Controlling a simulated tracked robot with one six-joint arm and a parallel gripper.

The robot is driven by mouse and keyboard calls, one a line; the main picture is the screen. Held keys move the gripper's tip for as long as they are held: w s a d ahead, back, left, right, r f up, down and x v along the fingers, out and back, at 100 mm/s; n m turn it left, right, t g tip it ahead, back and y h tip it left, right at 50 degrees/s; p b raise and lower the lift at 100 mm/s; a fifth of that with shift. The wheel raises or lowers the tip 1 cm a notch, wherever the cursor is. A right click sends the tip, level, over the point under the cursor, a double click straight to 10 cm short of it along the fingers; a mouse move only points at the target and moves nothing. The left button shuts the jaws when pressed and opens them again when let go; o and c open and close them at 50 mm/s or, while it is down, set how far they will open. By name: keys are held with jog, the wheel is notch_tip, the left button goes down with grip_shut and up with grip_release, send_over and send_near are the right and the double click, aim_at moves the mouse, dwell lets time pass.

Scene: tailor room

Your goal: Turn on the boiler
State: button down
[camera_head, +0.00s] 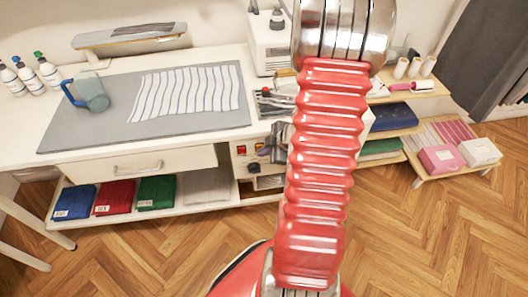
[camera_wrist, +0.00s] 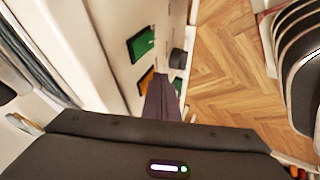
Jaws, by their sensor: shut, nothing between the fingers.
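A white panel (camera_wrist: 112,50) with switches fills the left of the wrist view. It carries a green rectangular switch (camera_wrist: 141,44), an orange switch (camera_wrist: 147,79) and a black round knob (camera_wrist: 178,58). In the head view the panel sits below the tabletop, with a red switch (camera_head: 241,150) and an orange one (camera_head: 259,148) in view. My gripper (camera_wrist: 162,98) is shut and empty, its dark fingertips close beside the orange switch and partly covering it. Contact cannot be told. In the head view my gripper (camera_head: 268,150) is at the panel, partly hidden by my arm.
A white appliance (camera_head: 270,45) stands behind my arm. Folded cloths (camera_head: 115,197) lie on the lower shelf. A low stand (camera_head: 470,172) is at right. The wooden floor (camera_head: 420,240) in front is clear.

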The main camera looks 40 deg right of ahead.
jog(key=shift+r, duration=0.1)
jog(key=shift+r, duration=0.75)
jog(key=s+a+r, duration=0.1)
jog(key=s+r, duration=0.7)
jog(key=s, duration=0.1)
jog(key=shift+a+r, duration=0.25)
jog(key=shift+a, duration=0.15)
dwell(0.4)
jog(key=shift+s+f, duration=0.2)
jog(key=shift+f, duration=0.45)
